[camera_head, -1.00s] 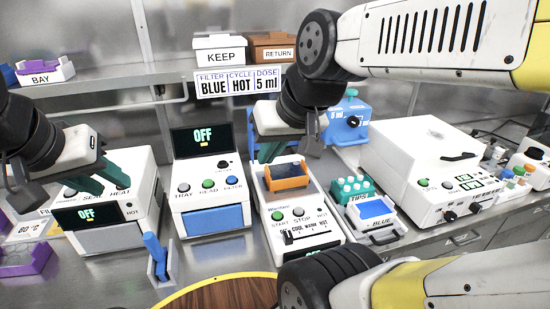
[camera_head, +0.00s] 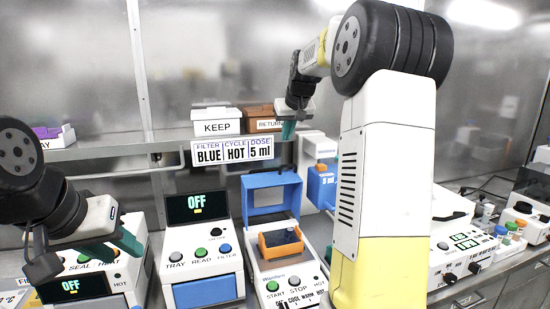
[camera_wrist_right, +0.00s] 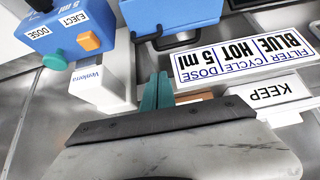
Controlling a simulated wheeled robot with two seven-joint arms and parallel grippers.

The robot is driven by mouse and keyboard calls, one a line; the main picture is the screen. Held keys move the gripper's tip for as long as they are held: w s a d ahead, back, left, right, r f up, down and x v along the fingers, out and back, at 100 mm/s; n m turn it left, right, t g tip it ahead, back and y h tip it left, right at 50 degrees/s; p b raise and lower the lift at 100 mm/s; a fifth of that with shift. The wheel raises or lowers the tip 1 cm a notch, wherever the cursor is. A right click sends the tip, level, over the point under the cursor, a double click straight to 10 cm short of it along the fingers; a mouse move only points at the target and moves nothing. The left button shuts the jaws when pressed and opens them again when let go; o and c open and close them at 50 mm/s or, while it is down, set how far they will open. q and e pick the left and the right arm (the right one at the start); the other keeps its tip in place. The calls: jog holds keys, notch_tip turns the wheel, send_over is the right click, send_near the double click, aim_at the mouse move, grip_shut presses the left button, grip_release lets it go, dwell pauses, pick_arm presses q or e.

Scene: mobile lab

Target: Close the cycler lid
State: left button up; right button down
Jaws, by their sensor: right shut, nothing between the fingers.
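The cycler is the white device (camera_head: 275,270) with START and STOP buttons and an orange-rimmed block (camera_head: 281,242) on top. Its blue lid (camera_head: 268,180) stands upright at the back, open. My right gripper (camera_head: 289,130) is above and a little behind the lid in the picture, near shelf height, its teal fingers pointing down, shut and empty. Its fingers also show closed together in the right wrist view (camera_wrist_right: 157,92), below a blue part that seems to be the lid (camera_wrist_right: 170,15). My left gripper (camera_head: 84,252) is open over the heat sealer at the left, away from the cycler.
A shelf with the KEEP box (camera_head: 217,121) and RETURN box (camera_head: 262,117) runs behind, with a BLUE HOT 5 ml sign (camera_head: 233,151). A blue dispenser (camera_head: 321,187) stands right of the lid. A reader (camera_head: 201,255) showing OFF stands left. My right arm hides the area right of the cycler.

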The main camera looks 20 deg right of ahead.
send_over(284, 174)
jog(key=w, duration=0.4)
notch_tip(284, 174, down, 8)
jog(key=shift+f, duration=0.1)
jog(key=shift+s+f, duration=0.2)
jog(key=shift+s, duration=1)
jog(key=shift+s+f, duration=0.3)
jog(key=shift+s, duration=0.35)
